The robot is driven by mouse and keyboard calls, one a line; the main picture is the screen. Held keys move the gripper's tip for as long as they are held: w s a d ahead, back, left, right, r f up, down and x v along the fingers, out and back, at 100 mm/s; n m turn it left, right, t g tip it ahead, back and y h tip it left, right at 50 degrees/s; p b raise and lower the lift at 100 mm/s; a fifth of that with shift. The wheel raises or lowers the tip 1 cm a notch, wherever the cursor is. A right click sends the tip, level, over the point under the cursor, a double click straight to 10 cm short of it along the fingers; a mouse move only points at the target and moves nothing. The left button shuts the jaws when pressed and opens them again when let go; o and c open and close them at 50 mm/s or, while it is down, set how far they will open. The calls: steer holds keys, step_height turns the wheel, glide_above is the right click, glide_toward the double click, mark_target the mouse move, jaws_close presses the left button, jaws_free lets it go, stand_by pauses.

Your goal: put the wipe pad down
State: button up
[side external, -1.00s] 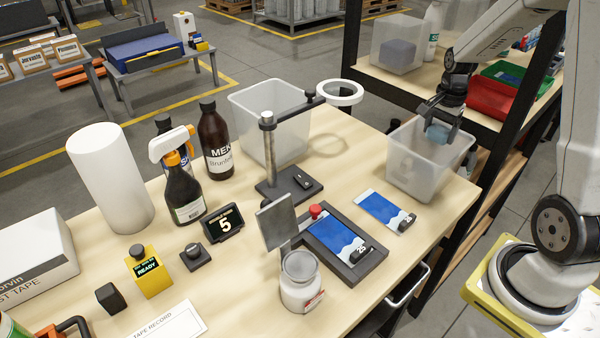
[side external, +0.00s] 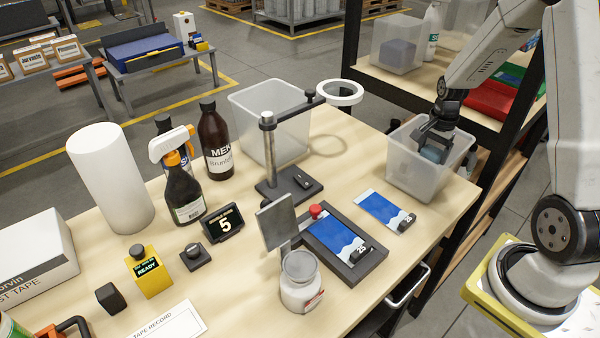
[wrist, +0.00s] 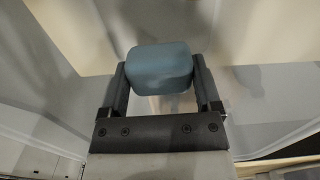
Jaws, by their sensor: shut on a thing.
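The wipe pad (side external: 433,153) is a small blue-grey block with rounded edges. My gripper (side external: 437,140) is shut on it and points down inside the clear bin (side external: 408,182) at the right end of the bench. In the wrist view the wipe pad (wrist: 160,68) sits between the two fingers of my gripper (wrist: 160,82), with the bin's pale walls around it. Whether the pad touches the bin floor I cannot tell.
A blue printed sheet (side external: 383,210) lies on the bench in front of the bin. A second clear bin (side external: 268,120) stands behind.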

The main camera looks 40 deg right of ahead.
mark_target(434, 149)
steer(key=shift+f, duration=1.8)
steer(key=shift+f, duration=0.1)
steer(key=o, duration=1)
steer(key=shift+r, duration=6.1)
